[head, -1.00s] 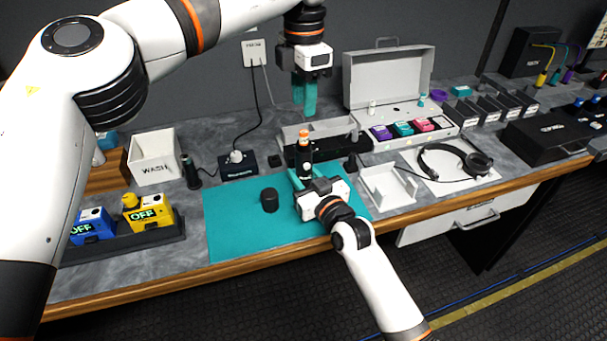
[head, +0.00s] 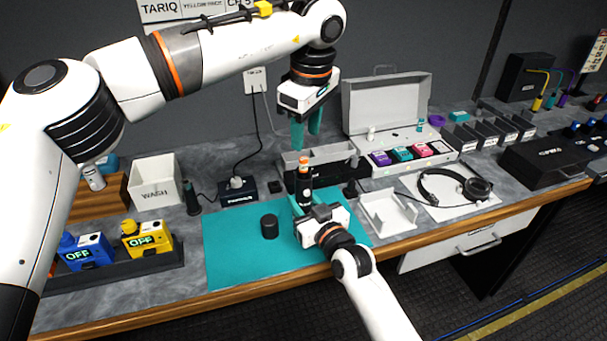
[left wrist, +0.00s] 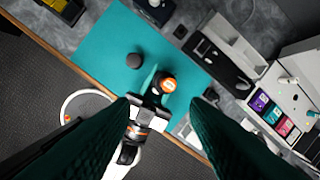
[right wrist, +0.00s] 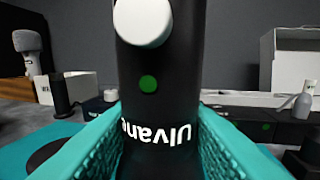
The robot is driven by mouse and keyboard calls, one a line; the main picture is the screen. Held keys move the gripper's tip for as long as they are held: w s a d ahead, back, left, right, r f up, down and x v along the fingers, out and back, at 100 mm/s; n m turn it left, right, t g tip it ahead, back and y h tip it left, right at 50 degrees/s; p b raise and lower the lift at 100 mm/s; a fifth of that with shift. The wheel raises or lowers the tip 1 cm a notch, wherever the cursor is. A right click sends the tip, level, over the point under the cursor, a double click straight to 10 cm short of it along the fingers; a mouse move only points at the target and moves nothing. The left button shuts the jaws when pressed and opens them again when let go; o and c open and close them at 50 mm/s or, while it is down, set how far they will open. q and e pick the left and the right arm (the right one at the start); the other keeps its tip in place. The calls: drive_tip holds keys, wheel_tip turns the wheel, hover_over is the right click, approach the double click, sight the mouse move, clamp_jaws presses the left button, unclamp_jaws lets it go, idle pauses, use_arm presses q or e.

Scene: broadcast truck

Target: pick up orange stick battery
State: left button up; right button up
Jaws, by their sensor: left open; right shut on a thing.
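An orange tip (head: 304,161), likely the stick battery, shows at the top of an upright black cylinder (head: 304,187) lettered "Ulvane". How far the battery sits inside the cylinder is hidden. In the left wrist view the orange round top (left wrist: 168,84) appears between and beyond the fingers. My right gripper (head: 302,204) is shut on the black cylinder, which also fills the middle of the right wrist view (right wrist: 160,90). My left gripper (head: 307,143) is open and empty, above the orange tip and apart from it, fingers pointing down.
A black cap (head: 269,226) stands on the teal mat (head: 235,260). A grey tray (head: 325,154) lies behind the cylinder, and an open grey case (head: 388,105) stands behind right. A white stand (head: 388,212) and headphones (head: 452,186) are at right. The mat's left part is clear.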

use_arm(q)
drive_tip(key=s+r+m+t, duration=0.1)
drive_tip(key=m, duration=0.4)
drive_tip(key=m+t, duration=0.2)
drive_tip(key=m, duration=0.4)
hover_over(304, 160)
drive_tip(key=s, duration=0.2)
wheel_tip(304, 160, down, 4)
drive_tip(key=shift+x, duration=2.65)
drive_tip(key=shift+s+d, duration=0.1)
clamp_jaws()
